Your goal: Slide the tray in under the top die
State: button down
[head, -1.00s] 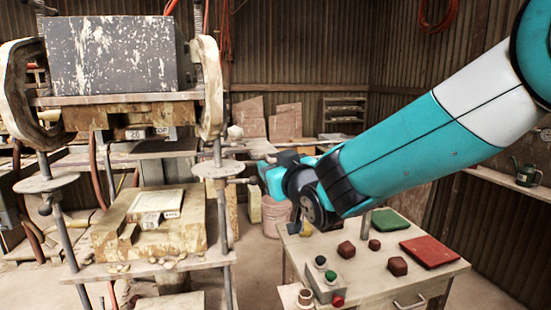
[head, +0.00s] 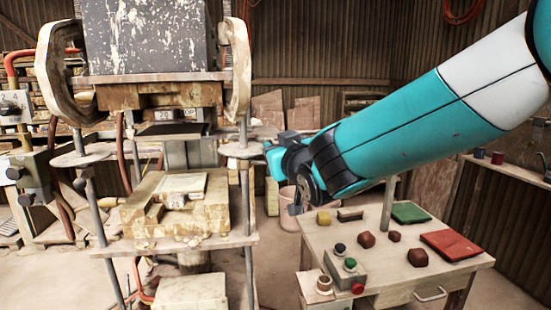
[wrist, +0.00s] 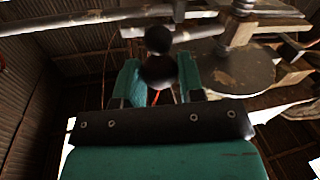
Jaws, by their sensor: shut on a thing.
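The top die (head: 165,95) is a worn, rusty block under the dark, paint-flecked upper block of the press. Below it is an open gap. A stained lower block (head: 135,220) with a pale tile-like slab (head: 183,185) on top rests on the press shelf. A dark flat plate (head: 172,130) shows in the gap. I cannot tell for sure which piece is the tray. My gripper (head: 270,163) is just right of the press. In the wrist view, its teal fingers (wrist: 158,85) are shut on a black ball knob (wrist: 158,70); what the knob belongs to is unclear.
A round plate (head: 243,149) on the press's right column is close to my gripper; it also shows in the wrist view (wrist: 240,73). A bench (head: 385,280) at right holds a button box (head: 345,267), a red tile (head: 450,245), a green tile (head: 410,212) and several small lumps.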

jog(key=shift+s+a, duration=0.1)
jog(key=shift+a, duration=0.15)
jog(key=c, duration=1)
grip_release()
jog(key=shift+a, duration=0.1)
jog(key=shift+c, duration=0.2)
jog(key=shift+s+d, duration=0.1)
jog(key=shift+d, duration=0.1)
jog(key=b+v, duration=0.6)
jog(key=v, duration=1.1)
